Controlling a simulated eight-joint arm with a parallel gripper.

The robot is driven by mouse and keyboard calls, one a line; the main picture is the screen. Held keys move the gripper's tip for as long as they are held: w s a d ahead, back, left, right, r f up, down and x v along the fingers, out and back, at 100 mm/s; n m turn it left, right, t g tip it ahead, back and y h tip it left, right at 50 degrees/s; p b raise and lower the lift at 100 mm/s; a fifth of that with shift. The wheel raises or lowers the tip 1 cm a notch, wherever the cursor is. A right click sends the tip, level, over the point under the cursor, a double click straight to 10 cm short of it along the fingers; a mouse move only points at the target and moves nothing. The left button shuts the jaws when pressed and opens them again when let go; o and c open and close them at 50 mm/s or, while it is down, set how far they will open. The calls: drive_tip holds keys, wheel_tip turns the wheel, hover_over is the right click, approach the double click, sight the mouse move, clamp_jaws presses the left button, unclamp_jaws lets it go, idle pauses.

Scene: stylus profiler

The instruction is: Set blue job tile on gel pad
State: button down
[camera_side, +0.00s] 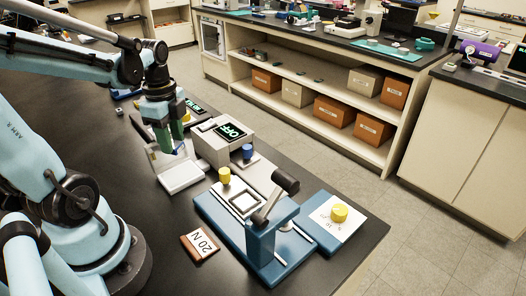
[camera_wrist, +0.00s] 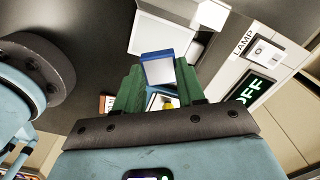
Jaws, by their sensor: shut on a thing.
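My gripper (camera_side: 171,138) has green fingers and hangs over the left part of the bench. In the wrist view the gripper (camera_wrist: 158,88) is shut on a blue-edged tile with a pale face (camera_wrist: 158,69), which I take as the blue job tile. In the side view the fingers mostly hide it. A white plate with a clear upright panel (camera_side: 181,176) stands just below the fingers; a white surface (camera_wrist: 166,34) shows past the tile in the wrist view. A square framed pad (camera_side: 244,202) lies on the blue press-like stand. I cannot tell which is the gel pad.
The blue stand (camera_side: 262,240) has a dark-ended lever (camera_side: 284,182). A grey box with an OFF display (camera_side: 229,133) is right of my gripper. A yellow-knobbed piece (camera_side: 339,213) sits at right. Bare bench lies left of the card.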

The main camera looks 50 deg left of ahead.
drive_tip(key=shift+f, duration=0.85)
drive_tip(key=shift+f, duration=0.15)
hover_over(181, 174)
drive_tip(key=shift+f, duration=2.35)
drive_tip(key=shift+f, duration=0.6)
drive_tip(key=shift+r, duration=0.1)
drive_tip(key=shift+r, duration=0.65)
